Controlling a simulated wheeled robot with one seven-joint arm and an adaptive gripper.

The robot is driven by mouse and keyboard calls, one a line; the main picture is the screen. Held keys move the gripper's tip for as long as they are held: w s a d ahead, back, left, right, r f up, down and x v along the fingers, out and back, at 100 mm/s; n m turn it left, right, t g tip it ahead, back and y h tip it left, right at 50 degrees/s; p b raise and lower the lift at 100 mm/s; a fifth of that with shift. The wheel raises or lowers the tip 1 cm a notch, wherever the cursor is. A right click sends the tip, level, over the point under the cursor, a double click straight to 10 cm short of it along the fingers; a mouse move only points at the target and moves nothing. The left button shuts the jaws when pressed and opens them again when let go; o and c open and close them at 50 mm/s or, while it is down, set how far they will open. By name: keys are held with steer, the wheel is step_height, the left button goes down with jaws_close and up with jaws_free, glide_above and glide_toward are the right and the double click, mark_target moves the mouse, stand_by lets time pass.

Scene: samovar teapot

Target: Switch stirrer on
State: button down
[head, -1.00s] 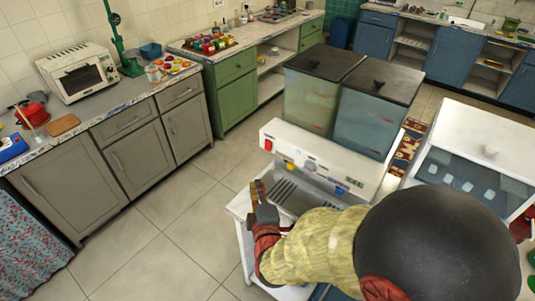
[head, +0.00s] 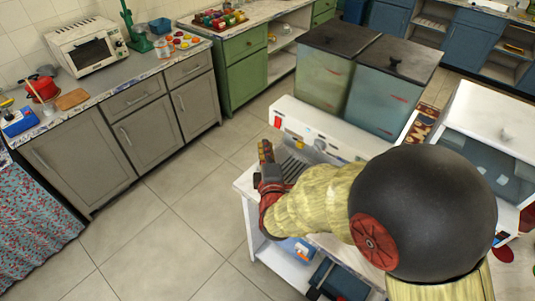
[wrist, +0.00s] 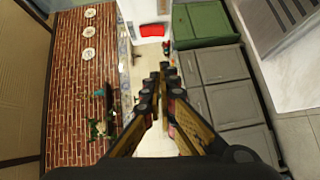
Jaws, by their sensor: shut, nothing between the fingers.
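A white drink machine (head: 330,128) carries two tanks (head: 322,80) of pale liquid with dark lids. A red switch (head: 278,121) sits at the left end of its front panel. In the wrist view a red switch-like patch (wrist: 152,30) shows on a white surface ahead of the fingertips. My gripper (head: 266,150) is shut and empty, just in front of the machine's left end. In the head view its tips are a little below and left of the red switch, apparently apart from it. My arm hides the lower right of the panel. The wrist view shows the fingertips (wrist: 164,70) together.
The machine stands on a white table (head: 246,190) with a lower shelf. A white glass-fronted case (head: 485,135) is close on the right. Grey cabinets (head: 145,130) and a green cabinet (head: 245,78) line the left. The tiled floor between is clear.

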mark_target(278, 122)
steer(key=w+d+b, duration=0.1)
steer(key=w+d, duration=0.1)
steer(key=w, duration=0.6)
steer(key=shift+f+b, duration=0.35)
steer(key=shift+f, duration=0.1)
steer(key=shift+f, duration=0.1)
steer(key=shift+w+d+f+n+t+b, duration=0.2)
steer(key=shift+w+f+n+t+b, duration=0.1)
steer(key=shift+b, duration=0.8)
steer(key=shift+r, duration=0.2)
steer(key=shift+s, duration=0.1)
steer(key=shift+a+f, duration=0.1)
